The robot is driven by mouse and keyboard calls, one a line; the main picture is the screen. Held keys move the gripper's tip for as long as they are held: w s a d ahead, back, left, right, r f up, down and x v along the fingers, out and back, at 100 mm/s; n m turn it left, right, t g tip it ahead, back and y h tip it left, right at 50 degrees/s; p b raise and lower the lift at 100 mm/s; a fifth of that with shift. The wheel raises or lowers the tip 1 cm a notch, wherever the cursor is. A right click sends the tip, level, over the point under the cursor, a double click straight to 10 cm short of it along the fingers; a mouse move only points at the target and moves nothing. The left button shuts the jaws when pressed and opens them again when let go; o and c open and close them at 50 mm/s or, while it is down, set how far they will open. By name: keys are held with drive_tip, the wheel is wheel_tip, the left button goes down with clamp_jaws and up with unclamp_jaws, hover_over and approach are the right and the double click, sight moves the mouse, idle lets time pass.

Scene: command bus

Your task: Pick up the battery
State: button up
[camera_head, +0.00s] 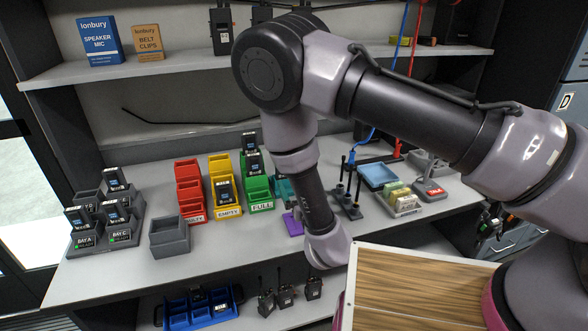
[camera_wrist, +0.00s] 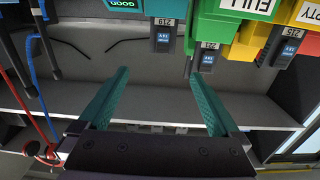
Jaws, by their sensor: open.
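Several black batteries with blue labels are in view, and I cannot tell which one the task means. In the head view one battery (camera_head: 224,190) is in the yellow bins, two more (camera_head: 249,142) are in the green bins, and others (camera_head: 115,211) are in grey charger bays at left. In the wrist view, which looks upside down, a battery (camera_wrist: 163,36), a second battery (camera_wrist: 207,59) and a third battery (camera_wrist: 288,46) show near the top edge. My gripper (camera_wrist: 156,72) is open, with its teal fingers wide apart and nothing between them. The arm largely hides it in the head view.
Red bins (camera_head: 190,190), yellow bins marked EMPTY (camera_head: 228,211) and green bins marked FULL (camera_head: 261,207) stand on the counter. An empty grey bin (camera_head: 169,238) is at front left. Blue and red cords (camera_head: 397,100) hang at right. A blue tray (camera_head: 377,176) sits right of my arm.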

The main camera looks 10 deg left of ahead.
drive_tip(key=x, duration=1)
drive_tip(key=shift+w+a+f, duration=0.15)
drive_tip(key=shift+a, duration=0.15)
drive_tip(key=shift+c, duration=0.3)
clamp_jaws()
wheel_tip(320, 180, up, 10)
